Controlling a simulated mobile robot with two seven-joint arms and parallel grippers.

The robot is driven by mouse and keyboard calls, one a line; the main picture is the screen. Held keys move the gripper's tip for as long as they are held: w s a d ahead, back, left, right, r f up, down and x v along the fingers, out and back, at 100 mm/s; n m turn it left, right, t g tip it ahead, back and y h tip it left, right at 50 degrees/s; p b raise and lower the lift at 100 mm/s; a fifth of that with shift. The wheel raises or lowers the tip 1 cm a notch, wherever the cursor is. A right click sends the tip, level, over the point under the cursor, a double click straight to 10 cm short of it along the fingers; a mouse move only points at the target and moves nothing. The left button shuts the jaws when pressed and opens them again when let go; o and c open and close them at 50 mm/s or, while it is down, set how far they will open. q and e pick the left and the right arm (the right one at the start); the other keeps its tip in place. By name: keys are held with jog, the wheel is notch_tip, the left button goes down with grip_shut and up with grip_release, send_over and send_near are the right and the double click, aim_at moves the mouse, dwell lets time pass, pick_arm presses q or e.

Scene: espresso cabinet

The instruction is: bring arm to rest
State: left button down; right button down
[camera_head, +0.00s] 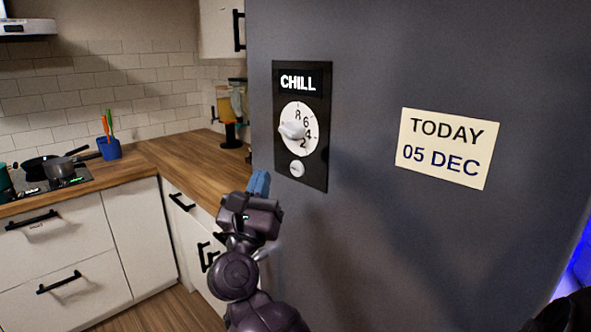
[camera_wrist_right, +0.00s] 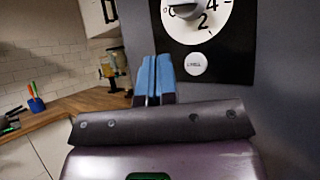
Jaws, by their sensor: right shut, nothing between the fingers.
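My right gripper (camera_head: 259,183) is in the middle of the head view, in front of the left part of a grey fridge-like panel (camera_head: 365,250). Its blue fingers are together and hold nothing; they also show in the right wrist view (camera_wrist_right: 155,80). The fingers are just left of and below a black control plate (camera_head: 318,150) with a lit CHILL display (camera_head: 298,82). A white dial (camera_head: 299,128) with numbers and a small round button (camera_head: 297,169) are on the plate. I see a gap in the picture between fingers and button. My left gripper is not in view.
A note (camera_head: 444,147) reading TODAY 05 DEC is on the panel. A wooden counter (camera_head: 185,160) runs behind and left, with a blue utensil cup (camera_head: 109,149), pans (camera_head: 58,168) on a hob and a drink dispenser (camera_head: 229,108). White drawers (camera_head: 62,255) are below. Floor shows at lower left.

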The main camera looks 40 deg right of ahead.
dwell(0.4)
jog(key=w+a+r+n+t+y, duration=0.1)
jog(key=a+n+t+y, duration=0.3)
jog(key=n, duration=0.5)
jog(key=w+a+r+n+t+y, duration=0.15)
jog(key=n+t+y, duration=0.25)
jog(key=n+t, duration=0.4)
jog(key=a+f+n+g+y, duration=0.2)
jog(key=f+n+g+y, duration=0.1)
jog(key=f+n+y, duration=0.8)
jog(key=a+f+n+g+y, duration=0.25)
jog(key=f+n+y, duration=0.25)
jog(key=f+n, duration=0.7)
jog(key=s+d+f+n+g+h, duration=0.1)
jog(key=s+d+f+n+g, duration=0.2)
jog(key=f, duration=0.5)
jog(key=s+d+f+n+g+h, duration=0.1)
jog(key=s+f+n+g, duration=0.2)
jog(key=s+f+n, duration=0.35)
jog(key=s+d+f+m+g+h, duration=0.1)
jog(key=s+d+f+g, duration=0.2)
jog(key=s+f, duration=0.8)
jog(key=shift+s+d+m+h, duration=0.3)
jog(key=shift+s+m, duration=0.05)
jog(key=shift+s, duration=0.3)
